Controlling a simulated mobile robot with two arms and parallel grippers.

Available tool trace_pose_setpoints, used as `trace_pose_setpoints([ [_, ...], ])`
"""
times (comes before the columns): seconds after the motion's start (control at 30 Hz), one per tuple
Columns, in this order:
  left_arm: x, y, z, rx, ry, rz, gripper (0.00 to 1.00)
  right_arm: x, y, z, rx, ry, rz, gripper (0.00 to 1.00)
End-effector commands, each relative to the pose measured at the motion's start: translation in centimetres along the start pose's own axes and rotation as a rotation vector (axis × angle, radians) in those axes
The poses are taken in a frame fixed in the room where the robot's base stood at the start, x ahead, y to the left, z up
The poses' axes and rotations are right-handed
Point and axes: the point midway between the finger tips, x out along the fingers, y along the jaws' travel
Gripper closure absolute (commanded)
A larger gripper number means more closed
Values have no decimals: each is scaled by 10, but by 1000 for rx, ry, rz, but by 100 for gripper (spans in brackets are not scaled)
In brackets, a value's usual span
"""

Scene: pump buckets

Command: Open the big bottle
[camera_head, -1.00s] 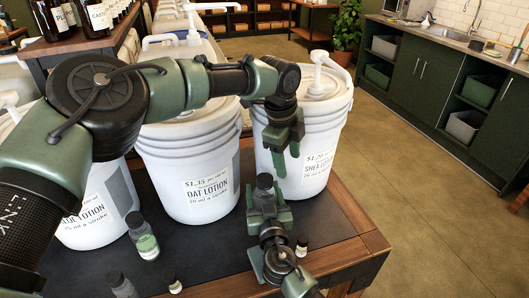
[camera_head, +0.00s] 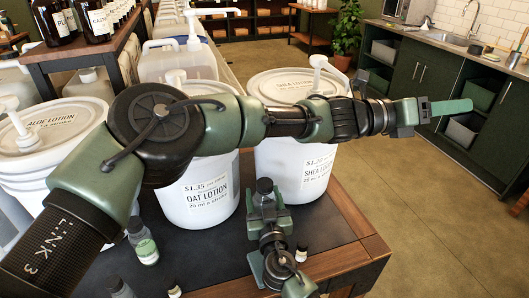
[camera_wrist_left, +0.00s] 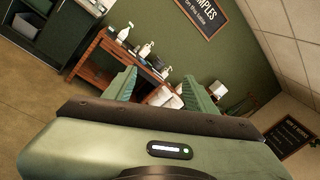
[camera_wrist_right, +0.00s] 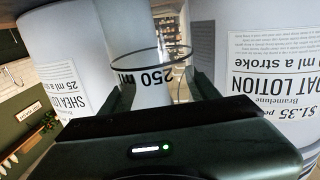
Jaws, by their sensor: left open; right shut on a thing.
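My right gripper (camera_head: 268,212) is shut on a bottle with a dark cap (camera_head: 264,186), at the front right of the dark table top. The cap is on, and the jaws hide most of the body. In the right wrist view a clear bottle (camera_wrist_right: 150,70) with an upside-down 250 ml mark stands between the fingers. My left gripper (camera_head: 440,108) is stretched out to the right, past the shea lotion bucket, away from the bottle. It is open and empty; both fingers show apart in the left wrist view (camera_wrist_left: 162,88).
White lotion buckets, oat (camera_head: 200,200) and shea (camera_head: 295,165), stand close behind the bottle. The floor (camera_head: 440,220) to the right is clear.

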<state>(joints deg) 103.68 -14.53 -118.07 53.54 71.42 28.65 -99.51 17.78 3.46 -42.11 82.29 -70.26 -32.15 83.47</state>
Motion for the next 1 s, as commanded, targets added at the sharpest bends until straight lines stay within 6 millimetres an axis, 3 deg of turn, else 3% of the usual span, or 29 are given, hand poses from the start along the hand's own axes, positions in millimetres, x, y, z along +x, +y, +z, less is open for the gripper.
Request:
trace_pose_setpoints([
  [0.2,-29,-19,-17,411,190,-168,44,0,0,0,0,0,0,100],
  [0.37,-64,-13,-47,675,398,-276,44,0,0,0,0,0,0,100],
  [0.57,-127,22,-80,944,732,-376,44,0,0,0,0,0,0,100],
  [0.7,-184,59,-91,1079,1003,-414,44,0,0,0,0,0,0,100],
  [1.0,-301,125,-70,1197,1515,-403,44,0,0,0,0,0,0,100],
])
